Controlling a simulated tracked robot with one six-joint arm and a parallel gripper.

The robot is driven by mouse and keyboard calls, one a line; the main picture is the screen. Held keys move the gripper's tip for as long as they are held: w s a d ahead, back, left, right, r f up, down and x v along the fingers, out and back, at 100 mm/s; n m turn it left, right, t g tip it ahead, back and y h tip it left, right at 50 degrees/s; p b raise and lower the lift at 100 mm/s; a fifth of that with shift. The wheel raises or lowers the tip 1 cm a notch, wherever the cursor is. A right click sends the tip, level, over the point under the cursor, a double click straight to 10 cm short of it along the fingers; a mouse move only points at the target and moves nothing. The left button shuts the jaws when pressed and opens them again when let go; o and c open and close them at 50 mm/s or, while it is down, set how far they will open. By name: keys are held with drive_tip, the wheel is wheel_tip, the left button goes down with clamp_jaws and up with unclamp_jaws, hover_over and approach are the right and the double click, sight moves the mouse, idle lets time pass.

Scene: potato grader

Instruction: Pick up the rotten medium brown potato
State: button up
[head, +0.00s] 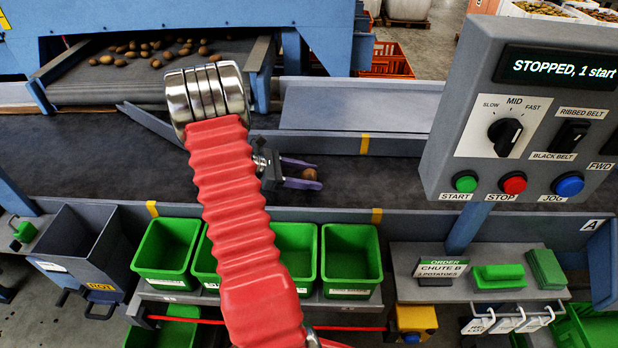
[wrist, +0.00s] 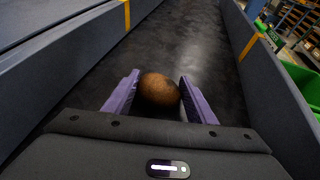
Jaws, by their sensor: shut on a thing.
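A brown, rounded potato (head: 310,174) is between the purple fingers of my gripper (head: 303,174), over the black belt (head: 370,178). In the wrist view the potato (wrist: 159,89) shows a mottled brown skin, and my gripper (wrist: 160,95) is shut on it, one finger on each side. I cannot tell rot marks at this size. Whether the potato still touches the belt is unclear.
Several potatoes (head: 150,48) lie on the ribbed belt at the back left. Green bins (head: 350,262) and a grey bin labelled ROT (head: 82,252) stand along the front. The control panel (head: 530,110) at right reads STOPPED. The belt around my gripper is clear.

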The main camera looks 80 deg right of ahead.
sight(309, 173)
wheel_tip(309, 173, up, 10)
drive_tip(key=shift+r, duration=0.1)
idle(0.6)
idle(1.7)
